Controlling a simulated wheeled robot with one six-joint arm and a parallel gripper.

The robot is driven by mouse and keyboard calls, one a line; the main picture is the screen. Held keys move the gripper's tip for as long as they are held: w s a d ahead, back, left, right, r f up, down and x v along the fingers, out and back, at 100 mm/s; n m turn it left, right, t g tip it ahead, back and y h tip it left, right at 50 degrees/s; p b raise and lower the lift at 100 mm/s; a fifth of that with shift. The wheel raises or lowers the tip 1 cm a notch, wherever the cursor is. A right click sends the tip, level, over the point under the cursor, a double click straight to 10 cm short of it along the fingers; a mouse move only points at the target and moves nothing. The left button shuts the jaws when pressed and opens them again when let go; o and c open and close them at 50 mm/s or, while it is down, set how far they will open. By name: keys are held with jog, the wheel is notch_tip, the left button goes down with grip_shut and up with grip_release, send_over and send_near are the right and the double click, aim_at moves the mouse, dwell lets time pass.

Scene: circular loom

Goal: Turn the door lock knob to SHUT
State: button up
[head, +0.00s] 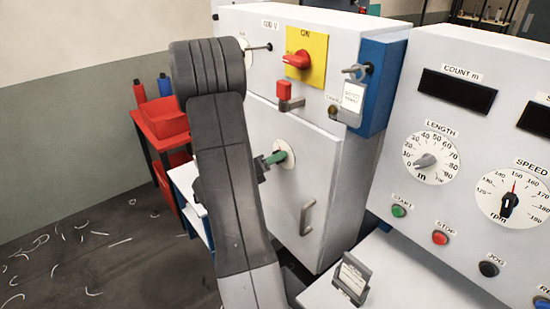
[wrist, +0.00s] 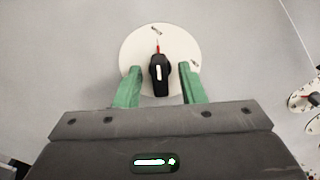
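The door lock knob (wrist: 160,76) is black with a white bar and a red pointer tip. It sits on a round white dial plate (wrist: 136,45) on the grey cabinet door. Its pointer aims up, towards a small label at the dial's top; another small label is at the right. I cannot read either. My gripper (wrist: 158,67) has green fingers, open, one on each side of the knob, with gaps visible. In the head view, my gripper (head: 277,157) is at the dial plate (head: 288,153), and the knob is hidden there.
The cabinet door (head: 312,165) has a grey handle (head: 307,217) below the dial. Above are a red switch (head: 298,60) on a yellow plate and a red padlock-like part (head: 284,90). A control panel (head: 455,120) stands at right, a red bin (head: 160,119) at left.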

jog(key=v, duration=0.7)
dwell(1.4)
